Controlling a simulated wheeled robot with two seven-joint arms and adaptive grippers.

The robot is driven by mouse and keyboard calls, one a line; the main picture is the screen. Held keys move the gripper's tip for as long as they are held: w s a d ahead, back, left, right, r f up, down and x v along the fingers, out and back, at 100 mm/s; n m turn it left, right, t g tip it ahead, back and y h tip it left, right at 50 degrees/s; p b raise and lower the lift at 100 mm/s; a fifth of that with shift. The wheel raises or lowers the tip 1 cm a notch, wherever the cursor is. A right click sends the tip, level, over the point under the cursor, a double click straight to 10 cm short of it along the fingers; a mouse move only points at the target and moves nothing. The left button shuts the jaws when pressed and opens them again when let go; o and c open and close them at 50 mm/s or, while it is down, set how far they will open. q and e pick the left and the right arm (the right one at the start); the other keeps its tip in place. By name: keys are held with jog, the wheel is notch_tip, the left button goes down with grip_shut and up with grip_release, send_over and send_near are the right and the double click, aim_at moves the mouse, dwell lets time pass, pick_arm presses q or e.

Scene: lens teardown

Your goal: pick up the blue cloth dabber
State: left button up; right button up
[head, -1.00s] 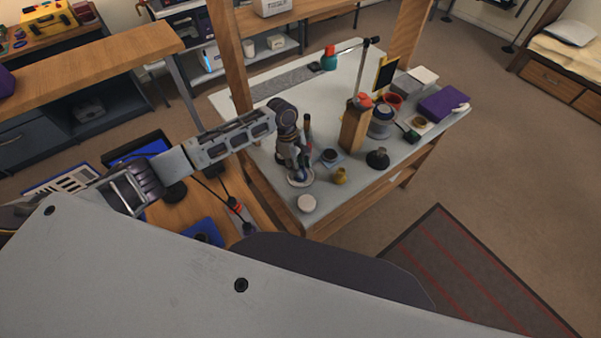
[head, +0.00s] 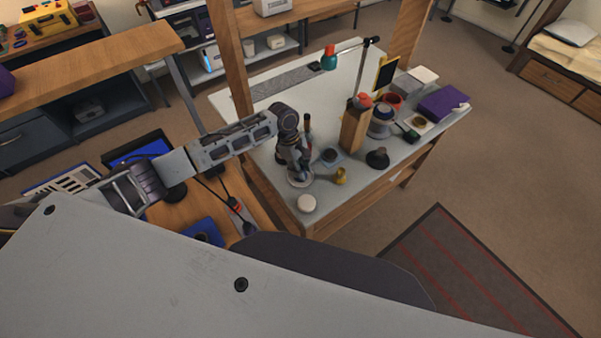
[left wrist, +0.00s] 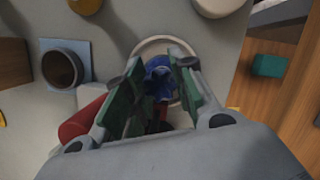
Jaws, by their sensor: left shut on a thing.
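The blue cloth dabber (left wrist: 158,82) shows in the left wrist view between the green-padded fingers of my left gripper (left wrist: 157,72). The gripper is shut on it. Part of the dabber is hidden by the fingers. It is over a round pale dish (left wrist: 165,42), whose rim shows around and beyond the fingertips. In the head view my left gripper (head: 299,170) points down at this dish (head: 300,182) near the bench's front left corner, and the dabber is hard to make out there. I cannot tell whether it touches the dish. My right gripper is not in view.
A dark-topped cup (left wrist: 62,69) and a red cylinder (left wrist: 80,120) are close to the gripper's left in the wrist view.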

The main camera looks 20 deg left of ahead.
pick_arm(q)
jog(key=shift+r, duration=0.1)
jog(key=shift+r, duration=4.9)
jog(key=o, duration=0.3)
jog(key=c, duration=0.4)
jog(key=shift+o, duration=0.2)
